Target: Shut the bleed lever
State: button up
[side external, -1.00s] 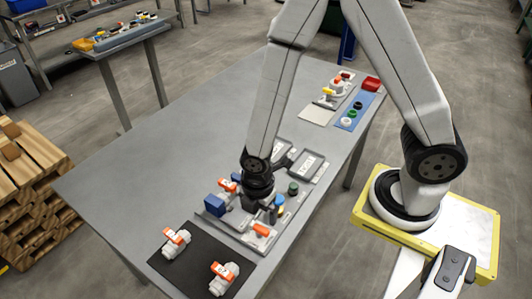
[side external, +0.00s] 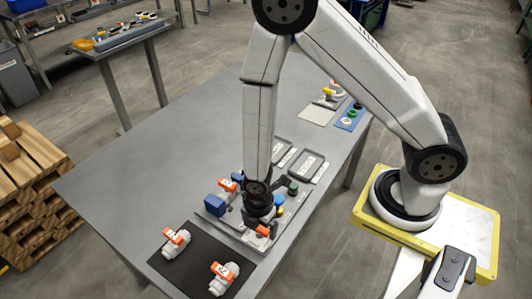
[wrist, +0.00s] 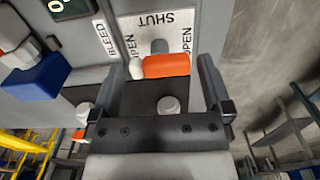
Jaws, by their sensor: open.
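The bleed lever (wrist: 166,66) is an orange handle with a white end at its left. It lies crosswise in the wrist view, its orange end toward the right-hand OPEN mark. The white label plate (wrist: 152,22) behind it reads SHUT at the top and OPEN at both sides. My gripper (wrist: 161,72) is open, one finger on each side of the lever; I cannot tell whether either touches it. In the side view my gripper (side external: 259,218) is low over the panel (side external: 232,232), and the orange lever (side external: 262,231) shows just beside it.
A blue block (side external: 214,205) and another orange-handled valve (side external: 227,185) are on the panel's left. Two loose orange-handled valves (side external: 176,242) (side external: 223,278) lie on a black mat (side external: 190,268) in front. Grey trays (side external: 312,166) lie behind. The table's left side is clear.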

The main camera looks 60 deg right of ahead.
jog(key=c, duration=1)
jog(key=shift+c, duration=0.2)
jog(key=shift+m, duration=0.4)
jog(key=m, duration=1.7)
